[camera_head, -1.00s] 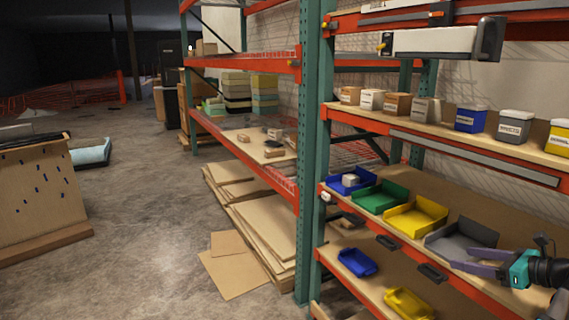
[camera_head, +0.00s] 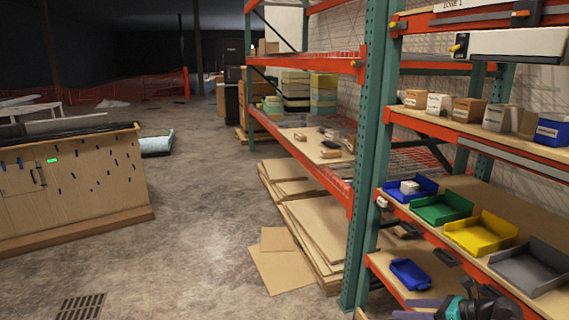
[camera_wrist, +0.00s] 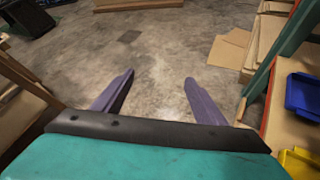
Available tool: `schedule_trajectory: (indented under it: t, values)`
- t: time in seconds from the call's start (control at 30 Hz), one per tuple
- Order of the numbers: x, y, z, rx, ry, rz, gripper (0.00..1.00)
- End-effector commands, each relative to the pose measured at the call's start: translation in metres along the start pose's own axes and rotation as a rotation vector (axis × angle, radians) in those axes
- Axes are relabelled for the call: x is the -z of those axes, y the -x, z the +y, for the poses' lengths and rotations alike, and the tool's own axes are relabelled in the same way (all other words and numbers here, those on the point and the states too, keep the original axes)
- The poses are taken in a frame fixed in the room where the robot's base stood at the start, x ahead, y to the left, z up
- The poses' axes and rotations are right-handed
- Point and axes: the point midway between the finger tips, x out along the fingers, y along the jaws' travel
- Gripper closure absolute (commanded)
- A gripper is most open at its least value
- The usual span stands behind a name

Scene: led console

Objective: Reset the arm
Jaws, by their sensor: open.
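My gripper (camera_head: 408,308) shows at the bottom edge of the head view, with purple fingers and a teal body, in front of the lower shelf. In the wrist view my gripper (camera_wrist: 158,80) has its two purple fingers spread apart, with bare concrete floor visible between them. Nothing is held between the fingers. Most of my arm is cut off by the bottom of the head view.
A shelf rack with a green post (camera_head: 368,160) stands on the right, holding a blue bin (camera_head: 420,196), a green bin (camera_head: 442,208) and a yellow bin (camera_head: 481,234). Cardboard sheets (camera_head: 278,268) lie beside it. A wooden console (camera_head: 90,190) stands left. The middle floor is clear.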

Motion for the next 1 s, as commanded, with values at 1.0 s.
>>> schedule_trajectory:
  t: [1.0]
  values:
    - [0.269, -0.250, 0.216, -0.592, 0.444, 0.570, 0.35]
